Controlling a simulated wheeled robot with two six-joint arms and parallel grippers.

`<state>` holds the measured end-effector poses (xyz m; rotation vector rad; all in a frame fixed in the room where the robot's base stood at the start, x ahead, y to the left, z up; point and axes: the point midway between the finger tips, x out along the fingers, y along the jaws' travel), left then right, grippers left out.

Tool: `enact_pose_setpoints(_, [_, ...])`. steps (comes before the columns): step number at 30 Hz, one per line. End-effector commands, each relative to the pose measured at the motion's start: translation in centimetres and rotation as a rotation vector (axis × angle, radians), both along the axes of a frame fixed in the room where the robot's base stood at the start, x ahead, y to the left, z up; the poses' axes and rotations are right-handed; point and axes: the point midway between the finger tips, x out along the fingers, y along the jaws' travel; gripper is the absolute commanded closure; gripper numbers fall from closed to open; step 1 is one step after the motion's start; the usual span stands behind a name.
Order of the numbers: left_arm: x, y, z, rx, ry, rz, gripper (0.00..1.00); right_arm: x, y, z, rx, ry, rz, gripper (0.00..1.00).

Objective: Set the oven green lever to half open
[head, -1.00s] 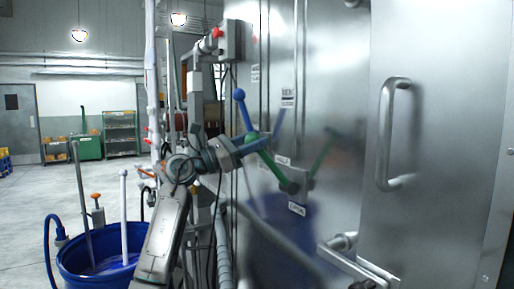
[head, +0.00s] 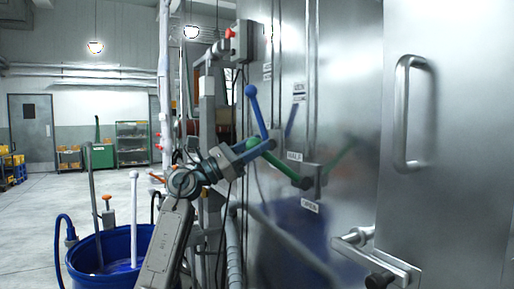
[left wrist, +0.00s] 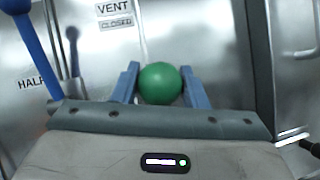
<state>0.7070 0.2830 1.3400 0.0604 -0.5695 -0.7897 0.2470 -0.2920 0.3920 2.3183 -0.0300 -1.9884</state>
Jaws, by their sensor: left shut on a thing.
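The green lever (head: 288,171) is on the steel oven wall, slanting up and left from its dark pivot (head: 306,183). My left gripper (head: 262,146) is shut around its upper end. In the left wrist view the green ball knob (left wrist: 160,83) sits between the two blue fingers (left wrist: 194,88). A HALF label (head: 294,156) is on the wall just above the lever, and an OPEN label (head: 310,205) is below the pivot. A VENT CLOSED label (left wrist: 115,14) shows in the left wrist view. My right gripper is not in view.
A blue lever (head: 257,112) with a ball end stands close above my left gripper. A door handle (head: 403,112) and a latch (head: 362,249) are on the right. A blue tub (head: 90,264) stands at lower left; open floor lies behind it.

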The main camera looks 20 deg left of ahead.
Motion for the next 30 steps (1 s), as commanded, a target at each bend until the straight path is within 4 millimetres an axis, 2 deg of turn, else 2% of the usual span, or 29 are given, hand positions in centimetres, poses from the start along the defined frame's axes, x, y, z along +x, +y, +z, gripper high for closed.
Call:
enact_pose_setpoints(8, [-0.16,0.12,-0.43,0.002,0.002,0.000,1.00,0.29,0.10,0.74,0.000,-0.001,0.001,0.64])
enact_pose_setpoints(20, [-0.15,0.13,-0.47,0.003,0.003,0.000,1.00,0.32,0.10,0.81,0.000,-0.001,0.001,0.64])
enact_pose_setpoints(21, [-0.15,0.12,-0.46,0.003,0.003,0.000,0.53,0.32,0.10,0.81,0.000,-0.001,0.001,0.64])
enact_pose_setpoints(23, [-0.15,0.13,-0.45,0.002,0.002,0.000,0.41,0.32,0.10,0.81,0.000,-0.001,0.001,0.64])
enact_pose_setpoints(30, [-0.15,0.13,-0.40,0.002,0.001,0.000,0.41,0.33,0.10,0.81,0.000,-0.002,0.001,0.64])
